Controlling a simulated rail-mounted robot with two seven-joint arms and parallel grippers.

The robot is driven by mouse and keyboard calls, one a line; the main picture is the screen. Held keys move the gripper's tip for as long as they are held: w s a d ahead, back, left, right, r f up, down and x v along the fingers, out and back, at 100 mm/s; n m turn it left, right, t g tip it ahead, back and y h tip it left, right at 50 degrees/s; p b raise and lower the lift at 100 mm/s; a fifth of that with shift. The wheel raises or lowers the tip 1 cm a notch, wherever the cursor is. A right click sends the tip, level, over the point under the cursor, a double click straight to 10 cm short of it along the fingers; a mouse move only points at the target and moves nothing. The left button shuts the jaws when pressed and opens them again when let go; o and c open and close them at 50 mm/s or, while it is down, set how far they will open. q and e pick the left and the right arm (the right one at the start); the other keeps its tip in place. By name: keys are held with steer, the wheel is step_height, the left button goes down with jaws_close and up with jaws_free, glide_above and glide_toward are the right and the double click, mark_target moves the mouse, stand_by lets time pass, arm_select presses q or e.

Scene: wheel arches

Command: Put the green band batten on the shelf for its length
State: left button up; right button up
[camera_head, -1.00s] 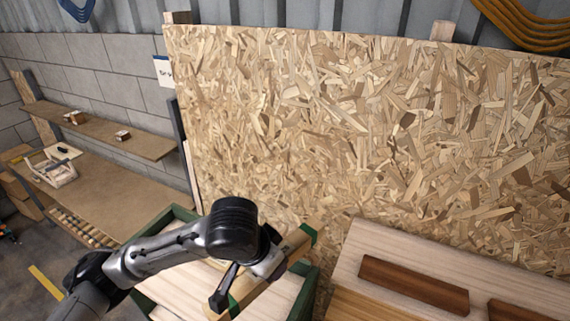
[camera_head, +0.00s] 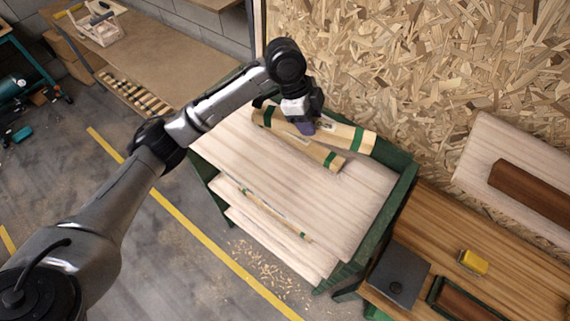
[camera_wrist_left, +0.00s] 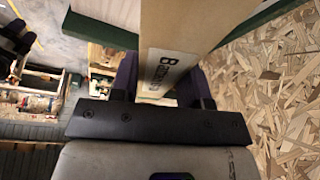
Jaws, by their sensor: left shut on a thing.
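A pale batten with green bands (camera_head: 348,134) is at the back of the green rack's top shelf (camera_head: 240,143). My left gripper (camera_head: 304,124) appears shut on this batten, left of its middle. In the left wrist view the held batten (camera_wrist_left: 185,35) runs away between the purple fingers, with a partly hidden printed label. A second green-banded batten (camera_head: 318,153) lies at an angle just in front of it, partly hidden by the gripper. I cannot tell whether the held batten touches the shelf. Another thin batten with green (camera_head: 275,213) lies on a lower shelf. My right gripper is not in view.
A chipboard wall (camera_head: 425,65) stands close behind the rack. A wooden bench (camera_head: 425,225) with a yellow block (camera_head: 473,262), a dark plate (camera_head: 398,272) and brown wood (camera_head: 530,190) adjoins at right. The front of the top shelf is clear.

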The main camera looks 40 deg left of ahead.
arm_select(q)
step_height(320, 180, down, 6)
steer(key=w+m+g+b, duration=0.1)
steer(key=w+m+b, duration=0.1)
steer(key=m+b, duration=0.1)
glide_toward(273, 171)
steer(key=shift+w+d+f+m+p, duration=0.15)
steer(key=shift+d+p, duration=0.1)
steer(key=shift+d, duration=0.2)
steer(key=shift+d+f+m+p, duration=0.15)
steer(key=shift+d+p, duration=0.05)
steer(key=shift+d, duration=0.2)
steer(key=shift+f, duration=1.95)
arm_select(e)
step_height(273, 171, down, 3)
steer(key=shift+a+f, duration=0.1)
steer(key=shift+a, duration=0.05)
arm_select(q)
steer(key=shift+f, duration=0.15)
steer(key=o, duration=1.1)
steer(key=shift+c, duration=0.2)
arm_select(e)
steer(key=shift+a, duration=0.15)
